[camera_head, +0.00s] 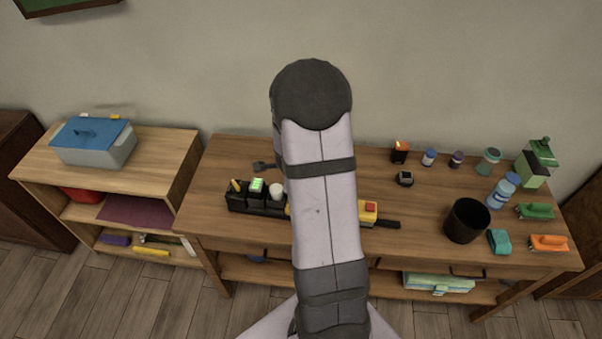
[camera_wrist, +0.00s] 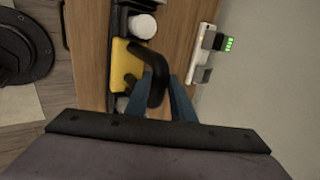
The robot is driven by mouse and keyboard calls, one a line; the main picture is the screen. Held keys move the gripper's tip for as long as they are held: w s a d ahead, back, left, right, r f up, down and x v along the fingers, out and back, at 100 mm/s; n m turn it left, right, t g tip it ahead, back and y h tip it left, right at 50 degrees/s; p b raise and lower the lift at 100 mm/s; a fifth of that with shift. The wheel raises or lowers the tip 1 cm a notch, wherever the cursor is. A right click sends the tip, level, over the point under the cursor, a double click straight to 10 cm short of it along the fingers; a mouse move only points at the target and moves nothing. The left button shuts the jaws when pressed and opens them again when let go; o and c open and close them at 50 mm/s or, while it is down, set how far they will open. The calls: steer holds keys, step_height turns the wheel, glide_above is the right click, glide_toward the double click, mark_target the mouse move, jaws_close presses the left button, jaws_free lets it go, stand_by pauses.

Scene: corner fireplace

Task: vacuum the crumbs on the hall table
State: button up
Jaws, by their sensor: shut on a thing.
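A yellow and black handheld device with a red button (camera_head: 370,208), which looks like the vacuum, lies on the hall table (camera_head: 420,180), partly behind my arm. Its dark nozzle points right. In the wrist view its yellow body (camera_wrist: 125,75) and black curved handle (camera_wrist: 156,80) show. My gripper (camera_wrist: 170,98) has its blue fingers closed on this handle. My arm hides the gripper in the head view. I cannot make out crumbs on the table in either view.
Left of the vacuum is a black organizer (camera_head: 240,200) with a white cup (camera_head: 276,189). A black bin (camera_head: 466,220), bottles and orange and green tools crowd the right side. A blue-lidded box (camera_head: 95,145) sits on the left shelf unit. Bare tabletop shows right of my arm.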

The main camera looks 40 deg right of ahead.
steer(key=shift+w+d+r+p, duration=0.1)
steer(key=shift+r+p, duration=1.3)
steer(key=shift+r, duration=0.2)
steer(key=shift+w+d+r+p, duration=0.1)
steer(key=shift+r+p, duration=1.25)
steer(key=shift+r, duration=0.2)
steer(key=shift+r+p, duration=0.35)
